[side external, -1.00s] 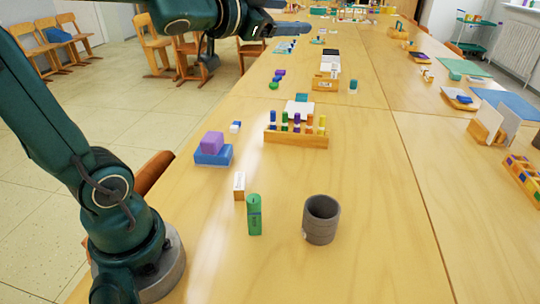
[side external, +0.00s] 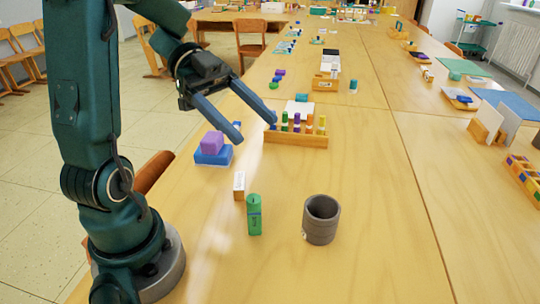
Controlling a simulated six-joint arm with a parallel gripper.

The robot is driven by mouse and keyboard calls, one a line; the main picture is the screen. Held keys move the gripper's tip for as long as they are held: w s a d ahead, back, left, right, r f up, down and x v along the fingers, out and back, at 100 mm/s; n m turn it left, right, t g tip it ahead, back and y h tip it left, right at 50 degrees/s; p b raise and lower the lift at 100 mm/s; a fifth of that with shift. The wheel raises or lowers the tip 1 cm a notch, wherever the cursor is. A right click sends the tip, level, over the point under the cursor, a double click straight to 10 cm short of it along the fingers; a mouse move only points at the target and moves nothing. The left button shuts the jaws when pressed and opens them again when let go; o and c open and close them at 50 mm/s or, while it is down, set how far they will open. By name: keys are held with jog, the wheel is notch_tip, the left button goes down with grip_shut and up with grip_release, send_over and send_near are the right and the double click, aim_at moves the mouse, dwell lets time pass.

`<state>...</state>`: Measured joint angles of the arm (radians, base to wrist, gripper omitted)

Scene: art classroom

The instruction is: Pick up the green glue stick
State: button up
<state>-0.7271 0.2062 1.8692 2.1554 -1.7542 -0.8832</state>
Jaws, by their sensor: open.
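The green glue stick (side external: 254,215) stands upright on the wooden table, in the front middle of the side view. It has a darker blue-green band around its middle. My gripper (side external: 256,131) is open, with two blue fingers spread apart and nothing between them. It hangs above and behind the glue stick, in front of a wooden rack and above a purple block. The glue stick is fully in view and apart from the gripper.
A grey cup (side external: 321,220) stands right of the glue stick. A small wood-and-white block (side external: 239,186) sits close behind it to the left. A purple block (side external: 212,143) rests on a blue one (side external: 213,156). A wooden rack (side external: 296,140) holds several coloured sticks. The table's right middle is clear.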

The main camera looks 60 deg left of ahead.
aim_at(257, 208)
jog(key=f, duration=1.5)
jog(key=shift+s+f, duration=0.25)
jog(key=shift+s, duration=0.1)
jog(key=shift+x, duration=2.6)
grip_shut()
